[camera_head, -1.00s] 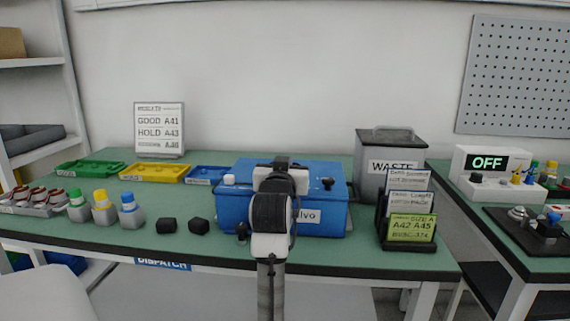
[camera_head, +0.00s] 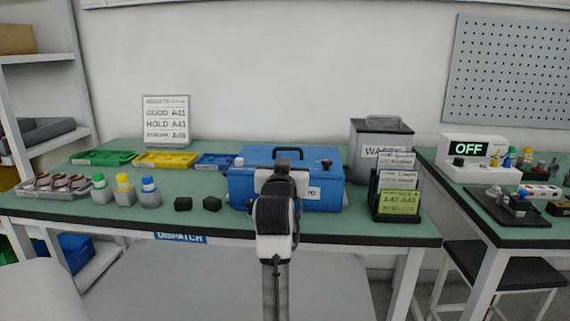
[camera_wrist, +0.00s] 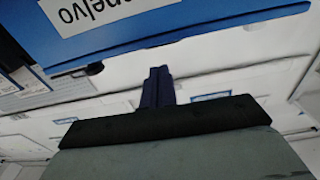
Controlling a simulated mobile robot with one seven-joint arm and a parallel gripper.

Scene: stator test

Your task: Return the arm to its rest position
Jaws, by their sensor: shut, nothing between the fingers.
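My arm (camera_head: 276,215) rises in the middle of the head view, in front of a blue box (camera_head: 245,190) on the green-topped table (camera_head: 130,215). It hides part of the box's front and label. My gripper's fingers are hidden there. In the wrist view, my gripper (camera_wrist: 159,72) is shut, with its dark fingers together and nothing held. The blue box (camera_wrist: 150,30) with its white label fills the top of that view, apart from the fingertips in the picture.
Small coloured-cap bottles (camera_head: 125,190), two black blocks (camera_head: 212,204) and shallow trays (camera_head: 165,160) stand left of the box. A waste bin (camera_head: 365,150) and card holder (camera_head: 398,200) stand right. A second table (camera_head: 480,235) holds an OFF device (camera_head: 480,150). A shelf (camera_head: 40,60) is left.

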